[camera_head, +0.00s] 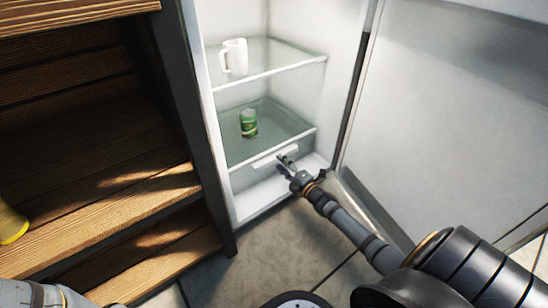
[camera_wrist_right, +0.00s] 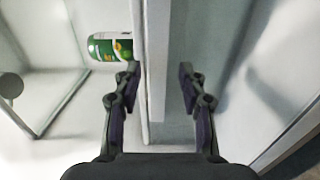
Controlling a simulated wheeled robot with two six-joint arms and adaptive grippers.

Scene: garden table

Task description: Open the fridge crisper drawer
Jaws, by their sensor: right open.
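The crisper drawer (camera_head: 245,178) is the white front low in the open fridge, under the lower glass shelf. It looks closed. Its pale bar handle (camera_head: 266,159) runs along the top of the front. My right gripper (camera_head: 284,161) is at the right end of this handle. In the right wrist view, my right gripper (camera_wrist_right: 159,78) is open, and a white bar (camera_wrist_right: 156,60), apparently the handle, stands between its fingers. I cannot tell whether a finger touches it. My left gripper is out of view.
A green can (camera_head: 248,123) stands on the lower shelf (camera_head: 285,127), and a white mug (camera_head: 235,56) on the upper one. The fridge door (camera_head: 440,110) is open at the right. A wooden shelf unit (camera_head: 100,190) stands at the left with a yellow object (camera_head: 12,225). Tiled floor (camera_head: 290,240) lies in front.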

